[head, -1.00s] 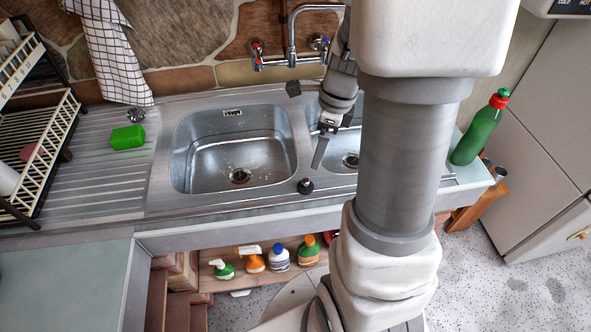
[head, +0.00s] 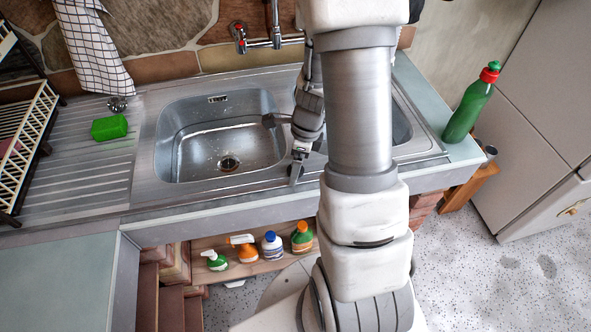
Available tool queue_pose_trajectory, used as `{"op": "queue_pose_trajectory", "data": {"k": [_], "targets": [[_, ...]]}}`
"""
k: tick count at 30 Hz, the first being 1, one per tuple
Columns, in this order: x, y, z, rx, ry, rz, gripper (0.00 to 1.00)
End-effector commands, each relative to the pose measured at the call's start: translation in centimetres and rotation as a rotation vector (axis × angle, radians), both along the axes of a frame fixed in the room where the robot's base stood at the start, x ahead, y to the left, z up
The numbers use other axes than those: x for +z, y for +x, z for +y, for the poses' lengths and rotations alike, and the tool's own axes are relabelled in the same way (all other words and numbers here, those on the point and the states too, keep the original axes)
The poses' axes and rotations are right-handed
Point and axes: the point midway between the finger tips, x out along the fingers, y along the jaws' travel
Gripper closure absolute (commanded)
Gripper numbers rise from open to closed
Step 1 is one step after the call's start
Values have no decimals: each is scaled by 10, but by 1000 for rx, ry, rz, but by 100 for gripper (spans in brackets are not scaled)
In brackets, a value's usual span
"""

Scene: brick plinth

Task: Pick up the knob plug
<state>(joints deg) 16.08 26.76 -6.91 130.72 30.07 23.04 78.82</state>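My gripper (head: 297,172) points down at the front rim of the steel sink (head: 145,165), just right of the large left basin. In the head view a second ago, a small dark knob, which looks like the knob plug, stood on this rim. It cannot be made out now; my gripper covers that spot. The fingers are small and seen edge-on, so I cannot tell whether they are open or shut, or whether they touch the plug.
A tap (head: 276,38) stands behind the basins. A green sponge (head: 109,127) and a small metal piece (head: 117,104) lie on the drainboard. A green bottle (head: 468,108) stands at the right end. Several cleaning bottles (head: 271,246) stand on a shelf below.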

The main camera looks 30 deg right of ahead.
Motion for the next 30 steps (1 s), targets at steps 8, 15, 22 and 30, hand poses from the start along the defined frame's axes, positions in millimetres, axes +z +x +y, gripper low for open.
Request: {"op": "queue_pose_trajectory", "data": {"k": [8, 15, 22, 30], "targets": [[-1, 0, 0, 0, -1, -1, 16], [-1, 0, 0, 0, -1, -1, 59], [-1, 0, 0, 0, -1, -1, 98], [1, 1, 0, 1, 0, -2, 100]]}}
